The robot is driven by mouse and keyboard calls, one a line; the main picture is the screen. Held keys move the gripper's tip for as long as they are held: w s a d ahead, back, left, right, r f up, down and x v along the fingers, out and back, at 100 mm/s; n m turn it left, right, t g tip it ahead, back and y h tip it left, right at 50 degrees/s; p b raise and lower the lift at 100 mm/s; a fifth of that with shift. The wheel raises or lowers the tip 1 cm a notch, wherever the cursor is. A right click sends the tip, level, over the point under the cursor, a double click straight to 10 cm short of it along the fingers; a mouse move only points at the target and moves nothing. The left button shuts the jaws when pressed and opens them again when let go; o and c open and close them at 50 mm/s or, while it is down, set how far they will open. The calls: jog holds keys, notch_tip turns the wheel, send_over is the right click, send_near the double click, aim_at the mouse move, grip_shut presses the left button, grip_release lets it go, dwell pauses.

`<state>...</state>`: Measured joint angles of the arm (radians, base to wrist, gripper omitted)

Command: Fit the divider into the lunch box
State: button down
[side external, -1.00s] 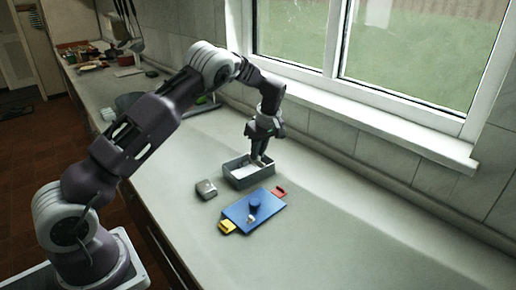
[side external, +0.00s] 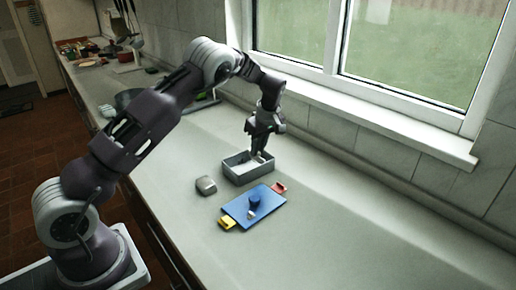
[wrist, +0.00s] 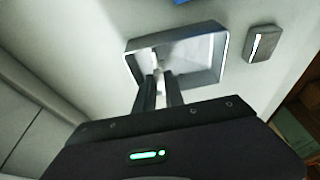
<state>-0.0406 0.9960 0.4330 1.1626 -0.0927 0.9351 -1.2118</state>
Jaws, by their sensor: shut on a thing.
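The lunch box (side external: 236,176) is a grey open rectangular box standing on the counter below my gripper. It also shows in the wrist view (wrist: 218,52), with its pale inside partly in sight. My gripper (side external: 260,155) points down at the box's far right part, with its fingertips (wrist: 159,78) at the box's edge in the wrist view. It is shut on a thin pale piece, which looks like the divider (wrist: 154,60). The divider's lower edge is hard to make out against the pale inside, so I cannot tell whether it touches the floor or walls.
A small grey rounded block (side external: 206,185) lies left of the box. In front is a blue board (side external: 272,205) with a blue knob-like piece (side external: 254,201), a yellow piece (side external: 227,223) and a red piece (side external: 279,188). The counter to the right is clear. The window wall stands behind.

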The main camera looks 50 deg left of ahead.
jog(key=shift+f, duration=1.35)
jog(key=c, duration=1.3)
grip_release()
jog(key=shift+c, duration=0.2)
jog(key=v, duration=0.7)
jog(key=s+d+r+m+t+h, duration=0.1)
jog(key=s+d+r+m, duration=0.25)
jog(key=s+r, duration=0.35)
jog(key=s+d+r+m+t+h, duration=0.1)
jog(key=s+d+r+m+h, duration=0.1)
jog(key=s+d+r, duration=0.5)
jog(key=s+d+r+m+t, duration=0.2)
jog(key=s+d+r+m, duration=0.1)
jog(key=s+r+m, duration=0.5)
jog(key=s+d+f+m, duration=0.2)
jog(key=s, duration=0.5)
jog(key=s+d+f+m+t, duration=0.1)
jog(key=s+d+f+m, duration=0.1)
jog(key=s, duration=0.6)
jog(key=shift+f, duration=0.45)
